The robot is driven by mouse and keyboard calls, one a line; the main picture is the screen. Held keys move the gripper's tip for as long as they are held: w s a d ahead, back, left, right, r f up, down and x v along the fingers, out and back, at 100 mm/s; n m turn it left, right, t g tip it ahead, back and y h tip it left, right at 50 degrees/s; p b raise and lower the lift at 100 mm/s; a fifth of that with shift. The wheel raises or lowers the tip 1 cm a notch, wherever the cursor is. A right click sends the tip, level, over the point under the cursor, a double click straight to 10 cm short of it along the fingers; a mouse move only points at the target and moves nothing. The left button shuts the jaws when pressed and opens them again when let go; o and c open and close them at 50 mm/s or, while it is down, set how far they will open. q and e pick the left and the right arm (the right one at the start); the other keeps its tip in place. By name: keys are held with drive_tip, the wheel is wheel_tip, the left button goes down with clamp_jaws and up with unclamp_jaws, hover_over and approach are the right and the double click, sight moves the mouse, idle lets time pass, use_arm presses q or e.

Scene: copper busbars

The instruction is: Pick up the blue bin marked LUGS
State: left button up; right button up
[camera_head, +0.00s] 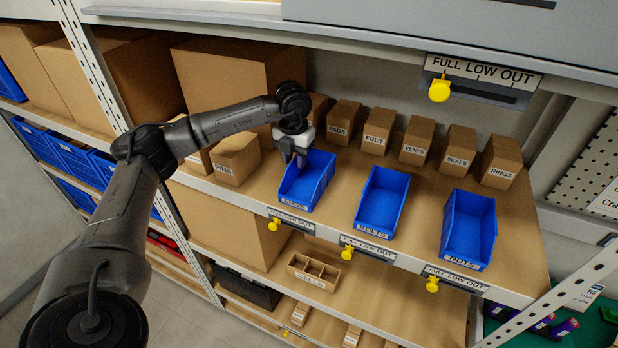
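The blue bin marked LUGS (307,189) is the leftmost of three blue bins on the wooden shelf. It stands upright with its label facing the front edge. My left gripper (293,160) points down at the back left of this bin, over its rim. Its two dark fingers show a gap between them, so it looks open. I cannot tell whether the fingers touch the bin wall. The gripper hides part of the bin's back left side. My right gripper is not in view.
Blue bins marked BOLTS (382,203) and NUTS (468,232) stand to the right. Small cardboard boxes line the back, including PADS (342,121) and FEET (377,131). A PINS box (235,158) is on the left. Yellow knobs (347,252) hang at the front edge.

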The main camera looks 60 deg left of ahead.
sight(295, 178)
use_arm(q)
drive_tip(key=shift+f, duration=1.5)
drive_tip(key=shift+c, duration=0.3)
clamp_jaws()
